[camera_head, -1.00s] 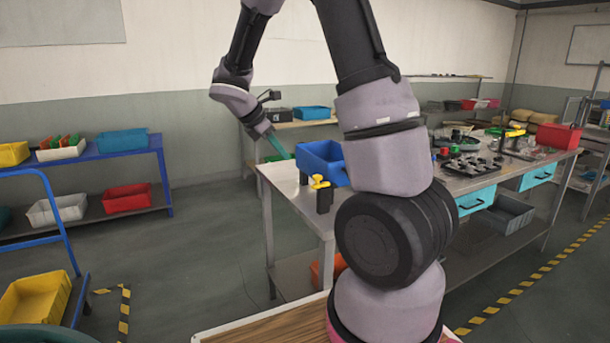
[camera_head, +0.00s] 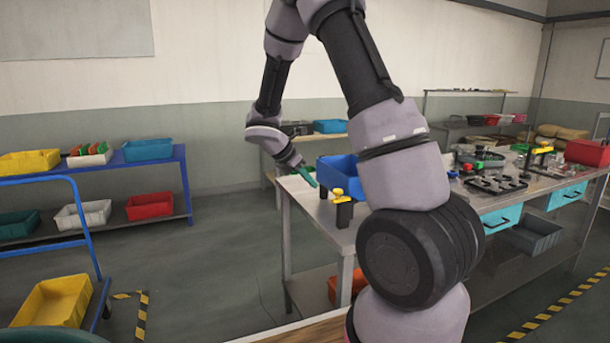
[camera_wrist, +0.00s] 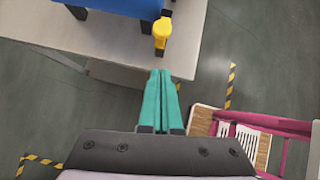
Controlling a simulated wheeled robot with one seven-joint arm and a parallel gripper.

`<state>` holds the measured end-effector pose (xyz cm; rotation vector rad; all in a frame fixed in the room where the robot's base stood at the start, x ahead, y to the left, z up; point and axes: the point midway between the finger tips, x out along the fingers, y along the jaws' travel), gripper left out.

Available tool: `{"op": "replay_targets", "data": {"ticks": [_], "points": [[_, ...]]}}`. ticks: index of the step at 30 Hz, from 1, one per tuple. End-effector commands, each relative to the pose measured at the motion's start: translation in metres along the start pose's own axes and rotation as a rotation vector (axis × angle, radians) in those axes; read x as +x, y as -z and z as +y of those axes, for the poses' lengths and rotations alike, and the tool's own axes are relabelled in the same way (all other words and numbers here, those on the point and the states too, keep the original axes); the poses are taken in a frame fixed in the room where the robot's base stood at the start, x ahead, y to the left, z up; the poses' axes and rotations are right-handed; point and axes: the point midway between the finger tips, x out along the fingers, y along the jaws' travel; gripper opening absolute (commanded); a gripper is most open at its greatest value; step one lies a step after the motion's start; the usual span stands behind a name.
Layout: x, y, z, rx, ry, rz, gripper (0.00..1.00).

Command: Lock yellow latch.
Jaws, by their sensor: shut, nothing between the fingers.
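The yellow latch (camera_head: 342,197) sits on top of a short black post (camera_head: 344,215) near the end of the metal workbench. In the wrist view the latch (camera_wrist: 162,30) shows at the top, just ahead of my fingertips. My gripper (camera_head: 313,184) has teal fingers and is at the bench's left end, left of the latch in the head view. In the wrist view the fingers (camera_wrist: 160,72) are closed together and empty, apart from the latch. The blue bin (camera_head: 336,172) stands behind the latch.
The workbench (camera_head: 312,205) holds several tools and a black tray (camera_head: 496,185) to the right. A blue shelf (camera_head: 100,167) with bins stands at the left. A brown-topped pink stand (camera_wrist: 202,122) shows at the lower right of the wrist view. The floor between shelf and bench is clear.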

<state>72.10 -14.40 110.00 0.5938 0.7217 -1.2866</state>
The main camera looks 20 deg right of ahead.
Motion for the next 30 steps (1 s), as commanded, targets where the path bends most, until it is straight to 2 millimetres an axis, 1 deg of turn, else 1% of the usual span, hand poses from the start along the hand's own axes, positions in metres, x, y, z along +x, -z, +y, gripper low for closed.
{"op": "replay_targets", "data": {"ticks": [1,6,9,12,17,27,30], "points": [[0.013,0.000,-0.001,0.000,0.005,0.000,0.00],[0.046,-0.002,-0.001,0.002,0.004,0.000,0.00],[0.057,-0.014,-0.001,0.004,0.002,0.000,0.00],[0.065,-0.021,0.000,0.002,0.001,0.000,0.00],[0.071,-0.026,0.000,0.002,0.001,0.000,0.00],[0.071,-0.027,0.000,0.002,0.000,0.000,0.00],[0.076,-0.032,-0.001,0.003,0.001,0.000,0.00]]}}
